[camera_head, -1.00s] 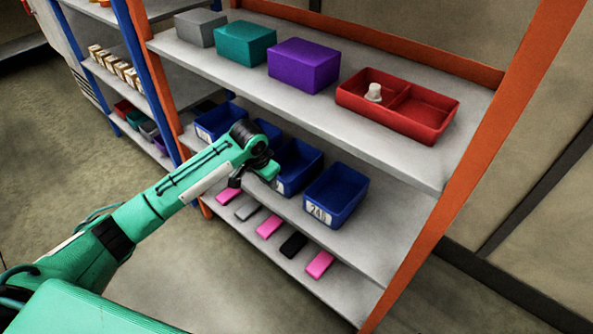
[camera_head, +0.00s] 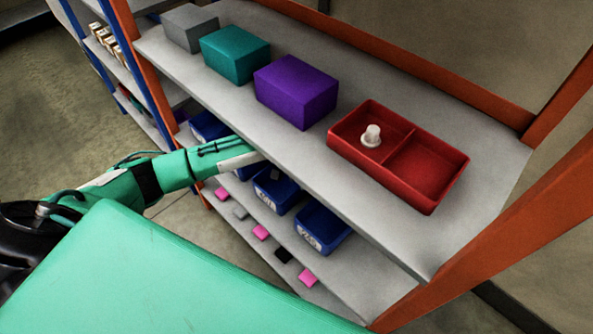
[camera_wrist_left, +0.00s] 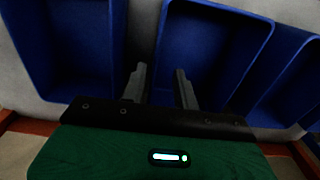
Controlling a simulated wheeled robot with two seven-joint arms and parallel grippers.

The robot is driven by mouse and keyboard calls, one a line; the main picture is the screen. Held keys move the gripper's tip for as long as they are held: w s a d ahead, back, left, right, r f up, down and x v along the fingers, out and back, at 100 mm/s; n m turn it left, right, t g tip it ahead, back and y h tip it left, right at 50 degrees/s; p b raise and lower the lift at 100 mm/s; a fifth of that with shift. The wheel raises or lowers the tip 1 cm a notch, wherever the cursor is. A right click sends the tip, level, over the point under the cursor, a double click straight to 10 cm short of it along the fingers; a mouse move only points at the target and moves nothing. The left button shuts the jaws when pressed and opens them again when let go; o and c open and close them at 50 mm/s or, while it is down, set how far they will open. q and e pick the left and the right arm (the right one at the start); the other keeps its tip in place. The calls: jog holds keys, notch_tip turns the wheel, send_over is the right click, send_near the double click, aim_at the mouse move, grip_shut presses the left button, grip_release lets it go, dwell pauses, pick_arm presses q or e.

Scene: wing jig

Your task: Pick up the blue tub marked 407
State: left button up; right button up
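Several blue tubs stand in a row on the middle shelf. In the head view, one tub (camera_head: 278,196) has a white label too small to read surely; a small grey shape shows at its rim. Another tub (camera_head: 322,231) is to its right. A third tub (camera_head: 208,127) is at the far left. My left gripper is hidden under the upper shelf in the head view. In the left wrist view the left gripper (camera_wrist_left: 161,72) is open, its fingers on either side of the near left wall of the middle blue tub (camera_wrist_left: 215,45). My right gripper is out of view.
The upper shelf (camera_head: 235,105) overhangs the tubs and my left forearm. It holds grey (camera_head: 188,28), teal (camera_head: 235,55) and purple (camera_head: 296,92) boxes and a red divided tray (camera_head: 430,175) with a white piece. An orange post (camera_head: 480,240) stands at right. Small pink and dark blocks lie below.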

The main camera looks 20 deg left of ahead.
aim_at(301, 199)
pick_arm(q)
jog(key=f, duration=0.7)
jog(key=shift+w+d+f, duration=0.2)
jog(key=shift+d+f, duration=0.05)
jog(key=shift+d, duration=0.15)
jog(key=shift+c, duration=0.4)
grip_shut()
